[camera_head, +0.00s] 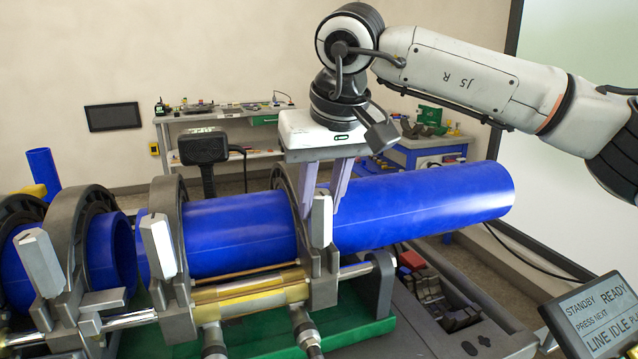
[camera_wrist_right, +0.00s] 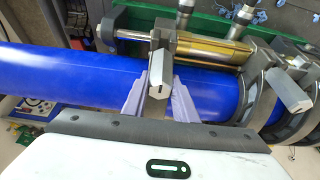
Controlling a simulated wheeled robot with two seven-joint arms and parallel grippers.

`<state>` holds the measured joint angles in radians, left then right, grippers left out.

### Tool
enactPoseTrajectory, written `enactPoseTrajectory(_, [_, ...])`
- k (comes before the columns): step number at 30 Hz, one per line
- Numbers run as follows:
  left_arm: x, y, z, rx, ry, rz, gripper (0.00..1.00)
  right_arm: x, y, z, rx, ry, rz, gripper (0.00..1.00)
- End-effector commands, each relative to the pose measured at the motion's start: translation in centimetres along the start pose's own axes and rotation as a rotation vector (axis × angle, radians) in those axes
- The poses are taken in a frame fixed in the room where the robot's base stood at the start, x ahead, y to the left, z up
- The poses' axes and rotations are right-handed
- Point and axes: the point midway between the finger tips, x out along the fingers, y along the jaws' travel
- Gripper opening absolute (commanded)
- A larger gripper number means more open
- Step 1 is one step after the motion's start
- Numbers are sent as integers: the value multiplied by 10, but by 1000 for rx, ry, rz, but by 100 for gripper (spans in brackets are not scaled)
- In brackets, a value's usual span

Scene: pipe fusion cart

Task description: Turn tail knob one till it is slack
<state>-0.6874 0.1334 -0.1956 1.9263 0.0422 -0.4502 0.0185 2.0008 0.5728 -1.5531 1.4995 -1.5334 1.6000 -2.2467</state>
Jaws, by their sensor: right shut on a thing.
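The tail knob (camera_head: 321,222) is a light grey block-shaped knob on top of the rightmost dark clamp ring of the fusion machine. My right gripper (camera_head: 323,204) points down over it from above, its pale purple fingers on either side of the knob, shut on it. In the right wrist view the knob (camera_wrist_right: 160,82) stands between the two fingers of the right gripper (camera_wrist_right: 160,90). The blue pipe (camera_head: 430,203) runs through the clamp and out to the right. My left gripper is in neither view.
More grey knobs stand on the clamps to the left, one (camera_head: 158,246) in the middle and one (camera_head: 39,262) farther left. A brass cylinder (camera_head: 250,293) lies along the machine's front. A status screen (camera_head: 598,318) is at lower right. A workbench (camera_head: 225,125) stands behind.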

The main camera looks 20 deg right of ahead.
Motion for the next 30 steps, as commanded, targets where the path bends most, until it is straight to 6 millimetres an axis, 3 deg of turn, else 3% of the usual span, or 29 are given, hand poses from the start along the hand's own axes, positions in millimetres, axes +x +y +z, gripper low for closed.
enactPoseTrajectory(6, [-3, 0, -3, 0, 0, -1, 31, -2, 0, -1, -19, 0, -9, 3])
enactPoseTrajectory(16, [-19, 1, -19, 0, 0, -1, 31, -2, 0, -1, -229, 0, -96, 3])
enactPoseTrajectory(25, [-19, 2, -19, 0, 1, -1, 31, -1, 0, -1, -243, 1, -101, 3])
enactPoseTrajectory(30, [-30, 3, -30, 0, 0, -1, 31, -4, 1, -2, -347, -2, -146, 3])
